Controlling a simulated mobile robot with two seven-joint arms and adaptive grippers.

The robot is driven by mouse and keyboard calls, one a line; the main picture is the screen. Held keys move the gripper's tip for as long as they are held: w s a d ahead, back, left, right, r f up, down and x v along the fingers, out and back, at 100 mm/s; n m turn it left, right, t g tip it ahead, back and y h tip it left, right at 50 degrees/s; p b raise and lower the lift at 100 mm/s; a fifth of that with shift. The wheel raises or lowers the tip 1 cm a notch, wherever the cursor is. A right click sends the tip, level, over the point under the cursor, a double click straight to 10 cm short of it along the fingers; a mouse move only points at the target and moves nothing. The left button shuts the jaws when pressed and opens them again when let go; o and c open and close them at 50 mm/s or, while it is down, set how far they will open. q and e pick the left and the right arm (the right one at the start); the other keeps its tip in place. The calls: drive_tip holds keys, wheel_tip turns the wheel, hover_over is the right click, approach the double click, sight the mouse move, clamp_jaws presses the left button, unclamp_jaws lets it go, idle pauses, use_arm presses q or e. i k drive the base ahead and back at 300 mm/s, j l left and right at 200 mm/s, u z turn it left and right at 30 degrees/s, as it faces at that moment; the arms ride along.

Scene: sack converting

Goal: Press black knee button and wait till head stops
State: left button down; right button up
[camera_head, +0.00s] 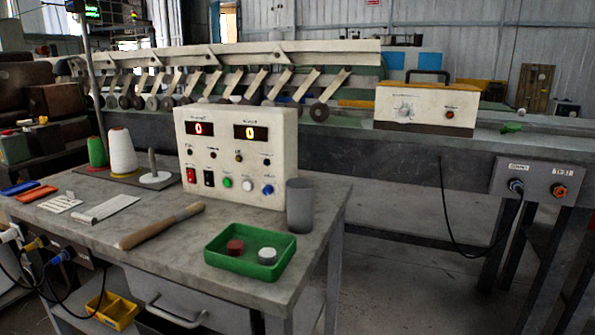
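A cream control box (236,148) stands on the near table. It has two displays that each read 0, small indicators or knobs, and a lower row with a red switch (190,175), a black switch (209,178), and green, white and blue buttons. I cannot tell any part as a black knee button. I cannot clearly identify a machine head either, or see whether anything is moving. Behind is a long machine (350,145) with a row of slanted arms and rollers. Neither of my grippers is in view.
The grey table (185,255) carries a green tray (219,264) with red and white round pieces, a grey cylinder (300,205), a wooden-handled tool (160,226) and thread cones (122,152). A grey panel (538,183) with blue and orange fittings hangs at right. Floor between is clear.

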sight(31, 277)
drive_tip(key=u, duration=1.6)
